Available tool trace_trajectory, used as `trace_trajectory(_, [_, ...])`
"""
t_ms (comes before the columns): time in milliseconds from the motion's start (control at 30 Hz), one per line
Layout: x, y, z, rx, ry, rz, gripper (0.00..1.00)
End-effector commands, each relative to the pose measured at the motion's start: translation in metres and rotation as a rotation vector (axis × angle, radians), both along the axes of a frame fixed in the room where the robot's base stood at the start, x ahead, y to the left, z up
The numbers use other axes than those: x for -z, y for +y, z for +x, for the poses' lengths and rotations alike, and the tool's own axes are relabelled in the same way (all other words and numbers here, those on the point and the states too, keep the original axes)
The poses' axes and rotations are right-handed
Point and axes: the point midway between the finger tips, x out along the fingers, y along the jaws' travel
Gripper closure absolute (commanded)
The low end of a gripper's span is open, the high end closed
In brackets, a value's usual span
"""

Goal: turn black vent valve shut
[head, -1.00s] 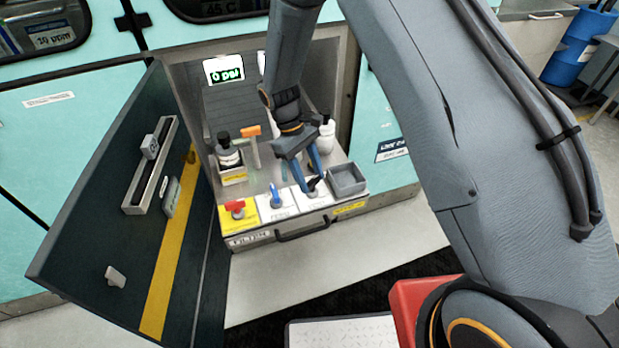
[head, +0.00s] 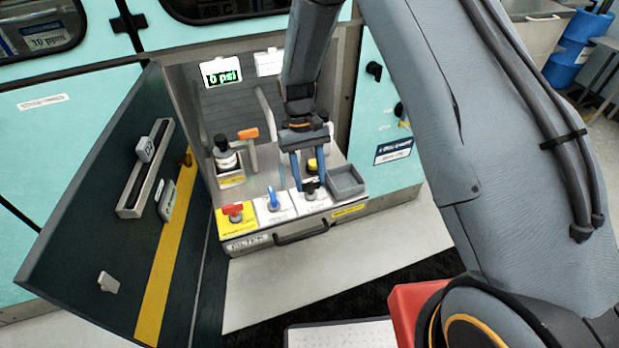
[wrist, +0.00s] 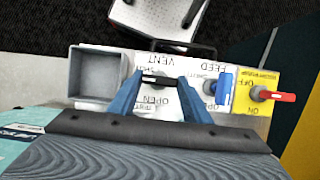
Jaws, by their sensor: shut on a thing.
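The black vent valve (head: 311,187) is on the white VENT plate at the front of the filter drawer, right of the blue feed valve (head: 273,199). In the wrist view, its black handle (wrist: 158,80) lies crosswise between the blue fingertips. My gripper (head: 310,189) points down at it, one finger at each end of the handle, and is shut on it. The pressure display (head: 222,75) reads 0 psi.
A grey open bin (head: 347,182) sits just right of the vent valve. The red valve (head: 235,212) is on a yellow plate at the left. Bottles (head: 226,150) and an orange-handled lever (head: 248,134) stand behind. The open cabinet door (head: 110,220) bounds the left side.

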Motion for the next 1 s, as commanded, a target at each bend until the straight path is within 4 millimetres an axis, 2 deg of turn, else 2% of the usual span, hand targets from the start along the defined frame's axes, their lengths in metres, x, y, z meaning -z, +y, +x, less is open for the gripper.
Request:
trace_trajectory(333, [0.0,0.0,-0.001,0.004,0.003,0.0,0.79])
trace_trajectory(367, [0.0,0.0,-0.001,0.004,0.003,0.0,0.53])
trace_trajectory(467, [0.0,0.0,-0.001,0.004,0.003,0.0,0.38])
trace_trajectory(767, [-0.001,0.0,0.0,0.003,0.001,0.0,0.38])
trace_trajectory(867, [-0.007,0.001,0.004,0.003,-0.001,0.0,0.38])
trace_trajectory(1000, [-0.026,0.003,0.012,0.003,-0.004,0.001,0.38])
